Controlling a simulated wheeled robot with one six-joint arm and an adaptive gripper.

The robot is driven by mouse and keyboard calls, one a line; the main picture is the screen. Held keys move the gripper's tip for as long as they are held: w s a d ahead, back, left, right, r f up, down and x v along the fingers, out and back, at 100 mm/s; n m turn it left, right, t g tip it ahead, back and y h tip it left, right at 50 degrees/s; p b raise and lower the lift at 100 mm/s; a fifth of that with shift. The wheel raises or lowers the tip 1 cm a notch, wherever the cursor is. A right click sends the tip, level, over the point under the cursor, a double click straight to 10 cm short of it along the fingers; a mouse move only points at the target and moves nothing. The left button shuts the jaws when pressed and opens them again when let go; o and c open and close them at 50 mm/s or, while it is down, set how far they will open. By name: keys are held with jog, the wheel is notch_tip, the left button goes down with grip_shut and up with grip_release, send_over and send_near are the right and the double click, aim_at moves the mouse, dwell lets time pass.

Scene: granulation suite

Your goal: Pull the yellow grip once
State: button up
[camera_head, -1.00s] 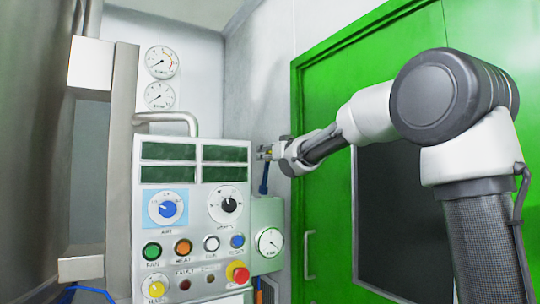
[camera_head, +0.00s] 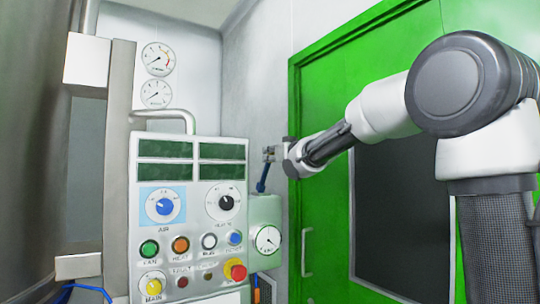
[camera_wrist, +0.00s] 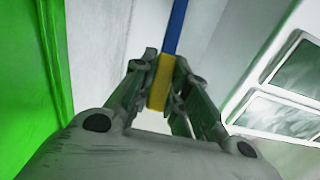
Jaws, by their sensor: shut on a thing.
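The yellow grip (camera_wrist: 160,82) is at the end of a blue bar (camera_wrist: 175,28) in the wrist view. My gripper (camera_wrist: 160,88) is shut on it, with one finger on each side. In the head view my gripper (camera_head: 269,154) is beside the wall, above the grey box with a dial. The blue bar (camera_head: 263,178) runs down from it, tilted, toward that box. The yellow grip itself is mostly hidden by my fingers in the head view.
A control panel (camera_head: 190,225) with knobs, buttons and a red stop button (camera_head: 236,271) stands left of my gripper. The grey dial box (camera_head: 264,218) is below it. A green door (camera_head: 320,90) with a handle (camera_head: 305,252) is behind my arm.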

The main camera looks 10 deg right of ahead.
jog(key=shift+f, duration=0.1)
jog(key=shift+s+d+f, duration=0.2)
jog(key=shift+s+f, duration=0.35)
jog(key=shift+s, duration=0.05)
jog(key=shift+s+d+f, duration=0.2)
jog(key=shift+s+f, duration=0.3)
jog(key=shift+s, duration=0.05)
jog(key=shift+s+d+f, duration=0.25)
jog(key=shift+s+f, duration=0.55)
jog(key=shift+f, duration=0.2)
